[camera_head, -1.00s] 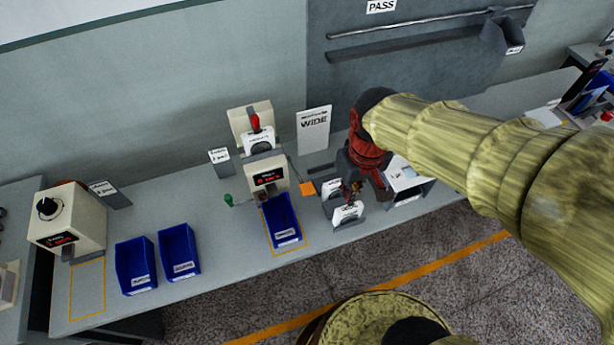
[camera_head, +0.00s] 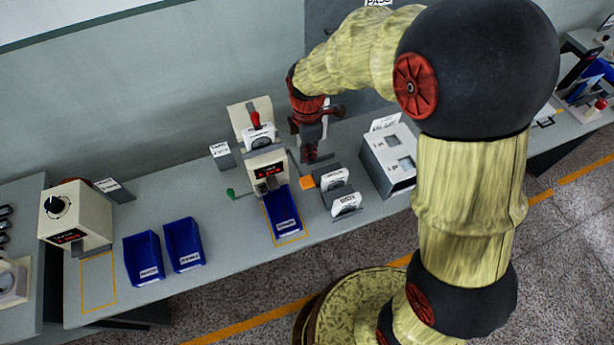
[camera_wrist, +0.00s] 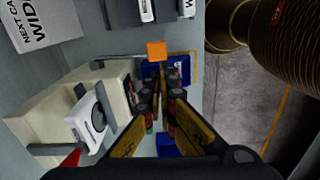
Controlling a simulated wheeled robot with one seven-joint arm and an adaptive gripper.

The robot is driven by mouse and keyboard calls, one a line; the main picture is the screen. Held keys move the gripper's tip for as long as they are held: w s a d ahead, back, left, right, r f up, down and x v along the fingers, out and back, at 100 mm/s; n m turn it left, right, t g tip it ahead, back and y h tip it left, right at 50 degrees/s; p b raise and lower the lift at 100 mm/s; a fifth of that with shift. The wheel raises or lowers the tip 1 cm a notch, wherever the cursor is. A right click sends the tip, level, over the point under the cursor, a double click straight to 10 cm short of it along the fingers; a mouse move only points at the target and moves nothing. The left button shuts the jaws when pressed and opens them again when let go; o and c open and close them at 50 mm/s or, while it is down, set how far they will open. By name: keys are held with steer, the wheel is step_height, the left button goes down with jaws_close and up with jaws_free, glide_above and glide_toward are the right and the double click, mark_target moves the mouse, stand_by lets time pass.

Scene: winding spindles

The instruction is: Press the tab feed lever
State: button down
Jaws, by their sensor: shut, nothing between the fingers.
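The cream machine (camera_head: 265,160) stands mid-bench with a dark display, a dial and a red knob (camera_head: 255,119) on top; it also shows in the wrist view (camera_wrist: 110,78). An orange square pad (camera_head: 307,182) sits at its right side. In the wrist view the pad (camera_wrist: 156,51) is on the end of a grey rod from the machine; I take this as the tab feed lever, though no label on it is readable. My gripper (camera_head: 310,158) points down, shut and empty, right of the machine and just behind the pad. Its fingertips (camera_wrist: 163,92) appear apart from the pad; contact is not visible.
A blue bin (camera_head: 270,203) stands in front of the machine. A green knob (camera_head: 232,193) is at its left. White-labelled holders (camera_head: 335,178) and a grey-white box (camera_head: 370,172) stand to the right. Two blue bins (camera_head: 128,262) (camera_head: 168,245) are at the left.

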mark_target(307, 183)
steer(key=shift+n, duration=0.4)
step_height(307, 183, down, 14)
stand_by(0.7)
